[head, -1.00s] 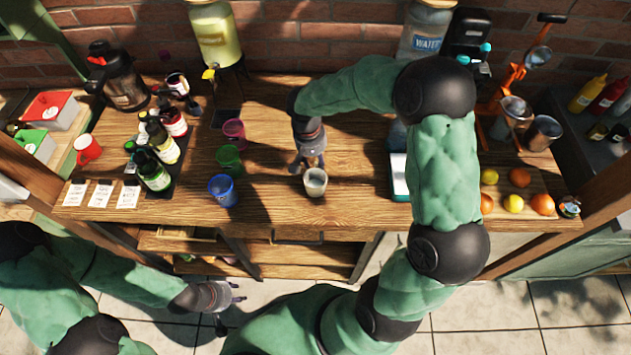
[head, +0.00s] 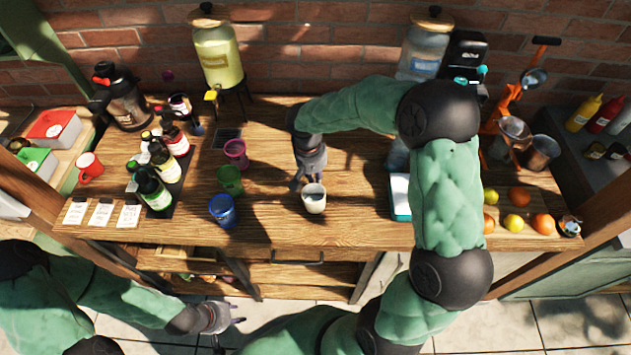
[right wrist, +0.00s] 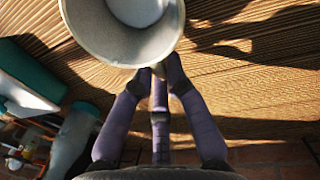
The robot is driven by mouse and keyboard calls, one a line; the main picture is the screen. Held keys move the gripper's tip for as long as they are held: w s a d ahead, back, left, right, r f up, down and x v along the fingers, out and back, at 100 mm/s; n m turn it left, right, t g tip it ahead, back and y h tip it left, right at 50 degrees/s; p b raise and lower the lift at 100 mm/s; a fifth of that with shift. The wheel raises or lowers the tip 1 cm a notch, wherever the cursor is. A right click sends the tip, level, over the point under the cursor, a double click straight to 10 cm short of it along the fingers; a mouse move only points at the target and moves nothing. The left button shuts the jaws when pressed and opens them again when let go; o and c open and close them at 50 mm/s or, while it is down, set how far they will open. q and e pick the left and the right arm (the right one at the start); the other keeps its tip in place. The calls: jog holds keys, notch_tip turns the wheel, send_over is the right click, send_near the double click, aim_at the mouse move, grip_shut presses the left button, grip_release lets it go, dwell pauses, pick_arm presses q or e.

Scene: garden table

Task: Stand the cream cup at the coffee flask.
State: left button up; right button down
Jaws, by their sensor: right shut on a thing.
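The cream cup (head: 314,199) is upright near the front middle of the wooden table. My right gripper (head: 305,184) is at the cup's back side, and its fingers are shut on the cup wall. The cup also shows in the right wrist view (right wrist: 112,42), with the fingertips (right wrist: 158,75) at its rim; it looks empty. Whether its base touches the table is hard to tell. The coffee flask (head: 127,100), dark with a black lid and red detail, stands at the table's back left. My left gripper (head: 230,322) is open and empty, in front of the table and below its top.
Blue (head: 222,211), green (head: 230,180) and magenta (head: 236,153) cups stand left of the cream cup. Bottles (head: 155,190) on a dark tray, a red mug (head: 88,167) and white cards (head: 102,214) lie further left. Fruit (head: 515,222) is at right.

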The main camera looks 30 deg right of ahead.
aim_at(306, 191)
jog(key=a+r, duration=0.1)
jog(key=r, duration=0.1)
jog(key=s+a+r, duration=0.1)
jog(key=a+r, duration=0.1)
jog(key=s+a+r+p, duration=0.1)
jog(key=r, duration=0.2)
jog(key=shift+a, duration=0.15)
jog(key=s+a+r+p, duration=0.1)
jog(key=s+a+r, duration=0.3)
jog(key=a, duration=0.4)
jog(key=w+d+f+n+b, duration=0.1)
jog(key=w+f, duration=0.2)
jog(key=w+f+n+b, duration=0.2)
jog(key=w+d+f+n+b, duration=0.1)
jog(key=w+f+b, duration=0.1)
jog(key=w+f, duration=0.1)
jog(key=shift+w+d+f+n+t, duration=0.3)
jog(key=shift+d+f, duration=0.05)
jog(key=shift+a+r, duration=0.1)
